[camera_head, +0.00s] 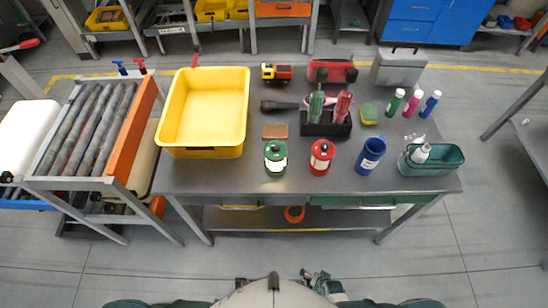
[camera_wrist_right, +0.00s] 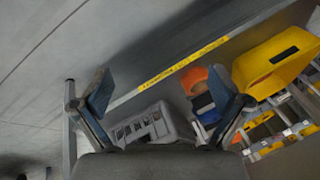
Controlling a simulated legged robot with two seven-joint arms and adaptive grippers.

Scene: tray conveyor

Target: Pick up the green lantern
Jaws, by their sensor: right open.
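The green lantern (camera_head: 275,158) stands upright near the front edge of the grey table (camera_head: 300,183) in the head view, right of the yellow bin and left of a red lantern (camera_head: 321,157). Nothing touches it. My right gripper (camera_wrist_right: 160,78) is open and empty in the right wrist view, and no lantern shows there. In the head view, dark parts of mine show at the bottom edge, well short of the table. I cannot make out a left gripper.
A large yellow bin (camera_head: 203,145) stands on the table's left. Behind the lanterns is a dark holder (camera_head: 326,125) with green and red tools. A blue mug (camera_head: 370,155) and teal basket (camera_head: 434,165) stand to the right. A roller conveyor (camera_head: 92,130) is left of the table.

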